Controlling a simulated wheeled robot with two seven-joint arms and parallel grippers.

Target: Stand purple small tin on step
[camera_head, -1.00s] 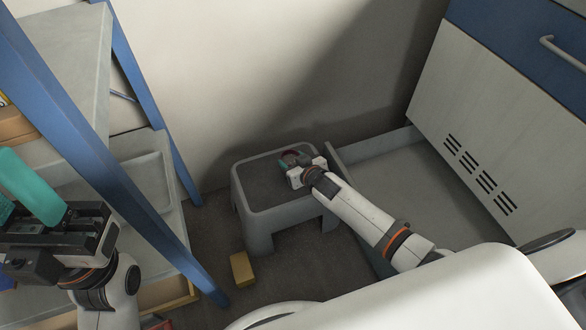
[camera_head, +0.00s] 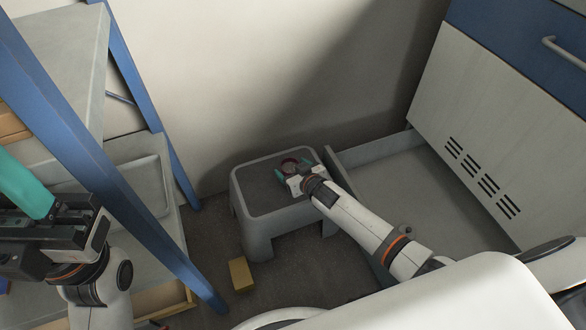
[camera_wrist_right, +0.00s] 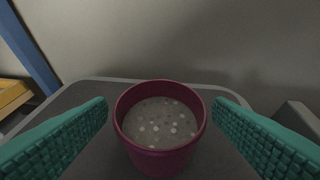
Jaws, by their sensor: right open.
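The purple small tin (camera_wrist_right: 160,155) stands upright on the step in the right wrist view. It is open at the top, with grey stuff and pale specks inside. In the head view the tin (camera_head: 289,164) shows as a small reddish ring near the back right of the step (camera_head: 258,192). My right gripper (camera_head: 286,170) is open, with its teal fingers on either side of the tin. In the right wrist view gaps show between the tin and both fingers. My left gripper (camera_head: 50,212) is at the left edge by the shelf, and its fingers are partly cut off.
A blue-framed shelf (camera_head: 150,130) stands at the left. A yellow block (camera_head: 241,274) lies on the floor before the step. A low grey tray or drawer (camera_head: 400,185) is right of the step, beside a cabinet (camera_head: 480,110). A wall is behind.

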